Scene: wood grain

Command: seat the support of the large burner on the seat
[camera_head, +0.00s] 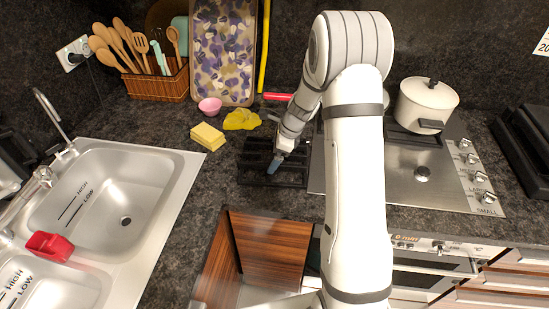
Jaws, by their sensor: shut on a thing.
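The black grid-like burner support (249,172) is at the left of the steel cooktop, over the dark counter. I cannot tell whether it rests on the counter or is slightly raised. My gripper (274,165) points down at the support's middle and is shut on one of its bars. The steel cooktop (455,192) shows a bare burner (422,173) at the front right, with no support over it. My arm hides the cooktop's middle, so I cannot tell which seat belongs to the large burner.
A white lidded pot (425,102) stands at the back right of the cooktop. A wooden panel (270,250) stands below the counter front. The sink (150,180) is at left.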

